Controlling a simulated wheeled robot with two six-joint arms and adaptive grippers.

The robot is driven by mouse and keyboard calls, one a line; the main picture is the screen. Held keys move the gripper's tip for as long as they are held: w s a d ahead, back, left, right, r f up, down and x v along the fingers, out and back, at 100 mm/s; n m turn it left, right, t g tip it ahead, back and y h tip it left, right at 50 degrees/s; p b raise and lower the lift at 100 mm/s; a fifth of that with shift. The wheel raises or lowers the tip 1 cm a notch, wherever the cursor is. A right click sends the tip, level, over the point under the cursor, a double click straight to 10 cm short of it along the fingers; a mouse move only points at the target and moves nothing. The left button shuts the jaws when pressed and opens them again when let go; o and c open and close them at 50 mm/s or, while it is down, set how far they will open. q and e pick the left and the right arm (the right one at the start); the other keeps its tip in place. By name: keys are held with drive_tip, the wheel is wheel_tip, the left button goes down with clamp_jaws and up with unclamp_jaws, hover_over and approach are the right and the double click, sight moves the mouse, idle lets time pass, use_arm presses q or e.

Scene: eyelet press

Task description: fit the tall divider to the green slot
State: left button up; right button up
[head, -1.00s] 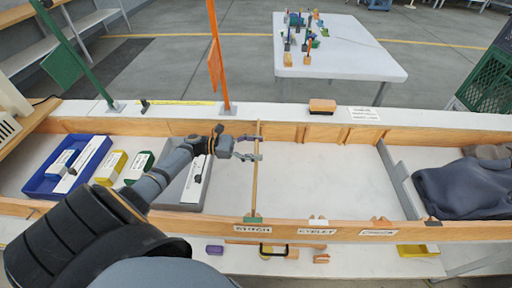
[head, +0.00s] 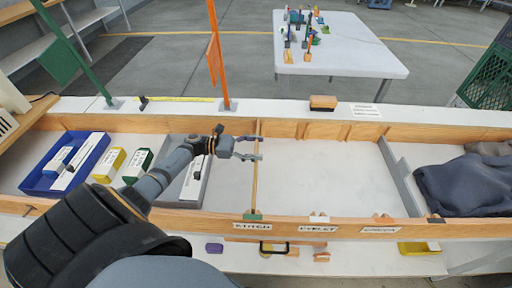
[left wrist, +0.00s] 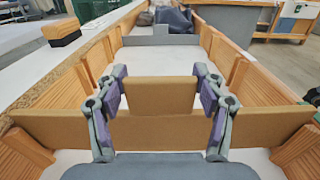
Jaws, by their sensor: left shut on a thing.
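The tall divider (left wrist: 152,97) is a brown board spanning the wooden trough, with a raised middle part. In the head view the divider (head: 255,178) is seen nearly edge-on as a thin strip across the trough. My left gripper (head: 247,147) is shut on its raised middle; in the left wrist view the purple-padded fingers (left wrist: 162,98) stand at both sides of that part. The green slot mark (head: 252,216) is on the near wall above the STITCH label, at the divider's near end. I cannot tell whether the ends sit fully down between the ribs. My right gripper is not in view.
A blue tray (head: 30,182), yellow box (head: 109,165), green box (head: 138,166) and grey tray (head: 189,203) lie left of the divider. The trough floor (head: 320,170) to the right is clear up to a grey partition (head: 400,178), with dark cloth (head: 463,188) beyond.

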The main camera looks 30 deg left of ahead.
use_arm(q)
drive_tip(key=shift+f+b, duration=1.25)
drive_tip(key=shift+f, duration=0.4)
drive_tip(key=o, duration=1.9)
drive_tip(key=shift+r+p, duration=2.55)
drive_tip(key=shift+p, duration=0.05)
